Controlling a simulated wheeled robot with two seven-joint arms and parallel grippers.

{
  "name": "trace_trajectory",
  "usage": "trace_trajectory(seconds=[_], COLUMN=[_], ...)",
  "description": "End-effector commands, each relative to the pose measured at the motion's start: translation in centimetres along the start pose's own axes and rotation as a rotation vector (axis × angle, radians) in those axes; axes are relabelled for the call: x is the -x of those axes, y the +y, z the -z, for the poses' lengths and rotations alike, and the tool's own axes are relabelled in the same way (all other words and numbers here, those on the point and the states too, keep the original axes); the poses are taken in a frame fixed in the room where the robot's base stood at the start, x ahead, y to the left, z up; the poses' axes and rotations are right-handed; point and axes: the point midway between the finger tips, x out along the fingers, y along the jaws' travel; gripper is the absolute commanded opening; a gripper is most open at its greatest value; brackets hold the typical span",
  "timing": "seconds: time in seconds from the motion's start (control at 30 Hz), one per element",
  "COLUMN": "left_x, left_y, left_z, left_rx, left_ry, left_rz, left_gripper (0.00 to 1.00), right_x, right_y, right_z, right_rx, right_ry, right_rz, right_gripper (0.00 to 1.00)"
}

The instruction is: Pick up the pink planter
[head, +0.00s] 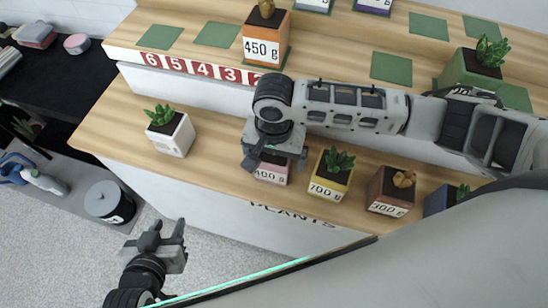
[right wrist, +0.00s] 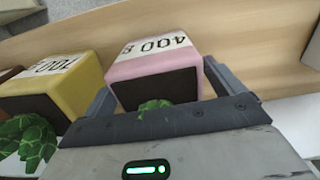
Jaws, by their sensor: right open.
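The pink planter (head: 271,173), labelled 400 g, stands on the lower wooden shelf in the head view, partly hidden under my right gripper (head: 274,162). In the right wrist view the pink planter (right wrist: 153,72) sits between the two fingers of my right gripper (right wrist: 158,92). The fingers are open, one on each side of it; I cannot tell if they touch it. Only a bit of its green plant shows. My left gripper (head: 168,229) is open and empty, low at the left, in front of the shelf and away from the planter.
The yellow 700 g planter (head: 331,180) stands close beside the pink one; it also shows in the right wrist view (right wrist: 62,88). A brown 300 g planter (head: 390,198) and a dark blue planter (head: 440,200) follow to the right. A white planter (head: 172,138) stands left, with bare shelf between.

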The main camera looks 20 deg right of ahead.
Motion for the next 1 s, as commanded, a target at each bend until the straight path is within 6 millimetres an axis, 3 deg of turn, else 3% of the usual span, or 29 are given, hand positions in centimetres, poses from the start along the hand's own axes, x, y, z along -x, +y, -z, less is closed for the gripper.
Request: trace_trajectory(seconds=[0.27,0.5,0.83,1.0], left_x=[0.0,-0.1,-0.1,-0.1], left_y=[0.0,-0.1,-0.1,-0.1], left_z=[-0.1,0.0,0.1,0.2], left_rx=[-0.002,-0.003,-0.004,-0.004], left_ry=[-0.002,-0.001,0.002,0.002], left_rz=[-0.001,0.0,0.0,0.0], left_gripper=[0.36,0.36,0.36,0.36], right_x=[-0.5,-0.5,-0.1,1.3], right_y=[0.0,0.0,-0.1,-0.1], right_z=[0.0,0.0,0.0,0.0], right_rx=[0.001,0.001,0.001,0.001], right_ry=[0.001,0.0,0.001,0.001], right_rz=[0.001,0.001,0.004,0.006], right_gripper=[0.94,0.32,0.33,0.33])
